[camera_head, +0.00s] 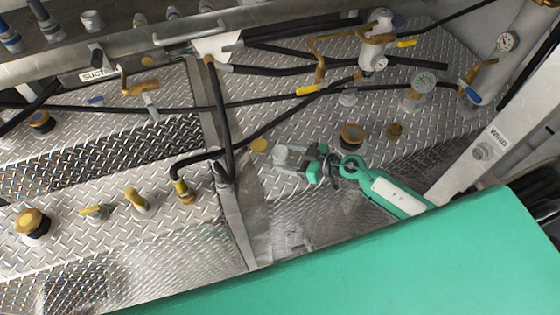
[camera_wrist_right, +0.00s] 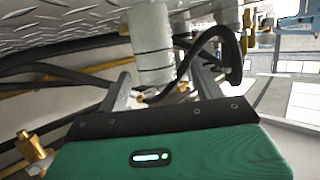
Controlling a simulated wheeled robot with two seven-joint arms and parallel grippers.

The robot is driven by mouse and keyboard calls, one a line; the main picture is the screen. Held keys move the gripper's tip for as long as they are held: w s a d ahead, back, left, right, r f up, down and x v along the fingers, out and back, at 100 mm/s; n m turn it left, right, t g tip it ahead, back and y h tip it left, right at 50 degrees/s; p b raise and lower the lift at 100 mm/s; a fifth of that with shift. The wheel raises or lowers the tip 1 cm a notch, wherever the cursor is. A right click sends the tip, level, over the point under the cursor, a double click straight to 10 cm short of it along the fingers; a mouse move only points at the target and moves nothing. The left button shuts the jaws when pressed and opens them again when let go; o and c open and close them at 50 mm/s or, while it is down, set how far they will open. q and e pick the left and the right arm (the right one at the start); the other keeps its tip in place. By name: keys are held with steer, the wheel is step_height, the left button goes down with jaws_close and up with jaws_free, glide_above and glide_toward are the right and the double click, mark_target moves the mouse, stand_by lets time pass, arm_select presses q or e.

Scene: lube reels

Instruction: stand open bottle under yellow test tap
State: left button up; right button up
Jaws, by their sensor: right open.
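My right gripper (camera_head: 290,161) reaches left from its green arm, low over the diamond plate. Its open fingers show in the right wrist view (camera_wrist_right: 160,84). A pale grey-white cylinder (camera_wrist_right: 150,42), apparently the bottle, lies between the finger lines in that view, with gaps on both sides. A pale rounded top (camera_head: 281,153) at the fingertips in the head view seems to be the same thing. Whether its mouth is open is not clear. Yellow-handled valves (camera_head: 92,211) (camera_head: 137,199) stand at lower left; I cannot tell which is the test tap. My left gripper is out of view.

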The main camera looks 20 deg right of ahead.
mark_target(274, 152)
steer(key=shift+w+a+f+b, duration=0.15)
steer(key=shift+w+a+b, duration=0.2)
steer(key=b+x, duration=0.2)
steer(key=x, duration=0.2)
steer(key=shift+w+b, duration=0.35)
steer(key=shift+c, duration=0.4)
steer(key=c, duration=1)
steer(key=shift+c, duration=0.2)
